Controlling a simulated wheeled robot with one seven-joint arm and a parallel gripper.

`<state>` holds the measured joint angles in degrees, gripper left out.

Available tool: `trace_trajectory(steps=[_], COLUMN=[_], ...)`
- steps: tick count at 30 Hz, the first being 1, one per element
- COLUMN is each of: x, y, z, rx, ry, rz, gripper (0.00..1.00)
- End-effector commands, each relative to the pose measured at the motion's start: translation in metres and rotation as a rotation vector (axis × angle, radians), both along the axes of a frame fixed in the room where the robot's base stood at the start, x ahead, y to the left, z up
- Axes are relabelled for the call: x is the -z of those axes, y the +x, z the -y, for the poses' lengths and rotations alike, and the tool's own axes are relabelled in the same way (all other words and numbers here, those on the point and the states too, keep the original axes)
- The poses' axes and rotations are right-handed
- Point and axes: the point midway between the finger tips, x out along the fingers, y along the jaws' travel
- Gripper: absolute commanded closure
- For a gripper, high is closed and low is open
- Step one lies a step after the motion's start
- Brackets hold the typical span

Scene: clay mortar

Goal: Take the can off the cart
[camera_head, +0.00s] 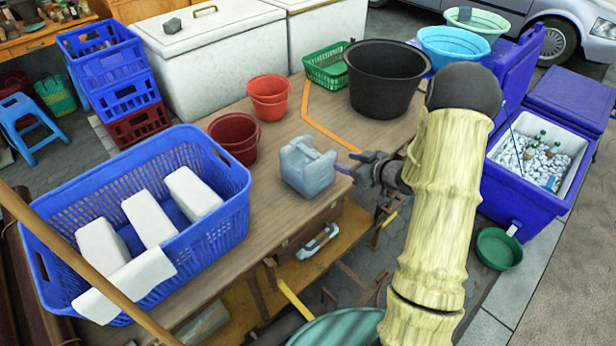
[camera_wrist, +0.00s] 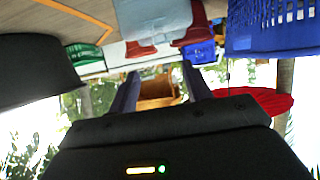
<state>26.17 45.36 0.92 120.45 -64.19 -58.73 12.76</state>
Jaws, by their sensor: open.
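The can (camera_head: 307,168) is a grey-blue jerry can standing upright on the brown wooden cart top (camera_head: 262,205). It also shows at the top of the wrist view (camera_wrist: 152,18), where the picture is upside down. My gripper (camera_head: 348,163) is open, just right of the can in the head view, with its fingertips close to the can's side. In the wrist view the two fingers (camera_wrist: 160,80) point ahead with nothing between them, and the can lies above them in the picture, not between them. I cannot tell whether a fingertip touches the can.
A blue basket with white blocks (camera_head: 226,170) stands left of the can. Two red buckets (camera_head: 234,136) (camera_head: 268,97), a green basket (camera_head: 327,66) and a black tub (camera_head: 386,78) stand behind it. A blue cooler with bottles (camera_head: 519,190) is at the right. Bare cart top surrounds the can.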

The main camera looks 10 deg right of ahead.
Motion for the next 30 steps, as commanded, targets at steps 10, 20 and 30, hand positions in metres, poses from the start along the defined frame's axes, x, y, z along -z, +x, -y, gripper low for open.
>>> trace_trajectory(steps=[10, 20, 30], x=[0.002, 0.013, 0.036], y=[-0.001, 0.025, 0.072], z=[-0.001, -0.019, -0.05], rx=[-0.021, -0.025, -0.024], ry=[0.021, 0.021, 0.02], rz=[0.014, 0.013, 0.014], gripper=[0.51, 0.51, 0.51])
